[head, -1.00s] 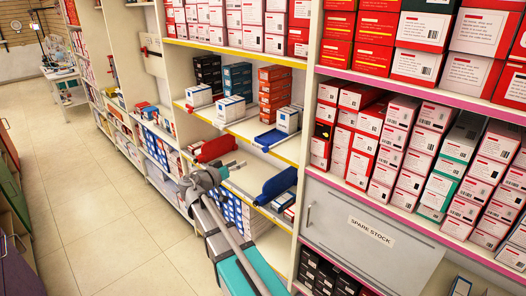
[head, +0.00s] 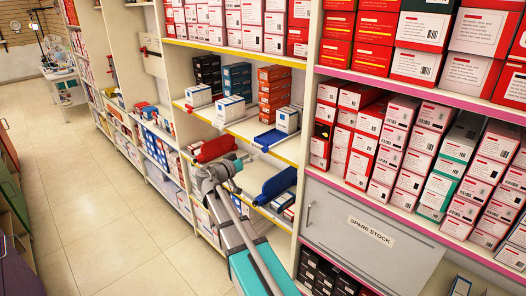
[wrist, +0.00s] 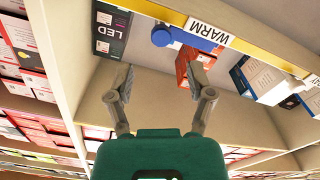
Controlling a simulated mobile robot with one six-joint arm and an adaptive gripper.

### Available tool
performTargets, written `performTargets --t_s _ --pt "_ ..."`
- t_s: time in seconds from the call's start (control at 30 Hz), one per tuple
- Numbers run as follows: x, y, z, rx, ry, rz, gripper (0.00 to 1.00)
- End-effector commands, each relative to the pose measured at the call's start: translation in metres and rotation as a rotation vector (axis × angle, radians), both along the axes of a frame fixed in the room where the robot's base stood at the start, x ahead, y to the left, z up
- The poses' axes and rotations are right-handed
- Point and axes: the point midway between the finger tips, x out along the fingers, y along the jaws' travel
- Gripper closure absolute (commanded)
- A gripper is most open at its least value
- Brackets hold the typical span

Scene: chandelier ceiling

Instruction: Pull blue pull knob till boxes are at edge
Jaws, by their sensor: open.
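In the wrist view, a round blue pull knob (wrist: 161,36) sits at the front of a blue strip by the yellow shelf edge, beside the "WARM" label. In the head view, a blue tray (head: 271,137) with white boxes (head: 287,120) on it lies on the middle shelf; the knob is small at its front end (head: 265,149). My gripper (wrist: 161,74) is open and empty, with the knob apart from it, beyond the fingertips and between their lines. In the head view, my gripper (head: 243,161) is below and left of the blue tray.
A red tray part (head: 213,149) and a larger blue one (head: 278,185) are close to my gripper on the lower shelf. A red knob (head: 190,110) is left on the middle shelf. A shelf upright (head: 304,150) stands to the right. The aisle floor (head: 110,215) is clear.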

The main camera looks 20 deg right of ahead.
Motion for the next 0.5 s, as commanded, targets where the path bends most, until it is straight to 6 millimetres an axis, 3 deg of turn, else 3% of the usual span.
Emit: performTargets --t_s 0.3,0.5 --pt "0.017 -0.045 0.000 0.000 0.000 -0.001 0.31" --pt "0.024 -0.063 0.000 0.000 0.000 0.000 0.31"
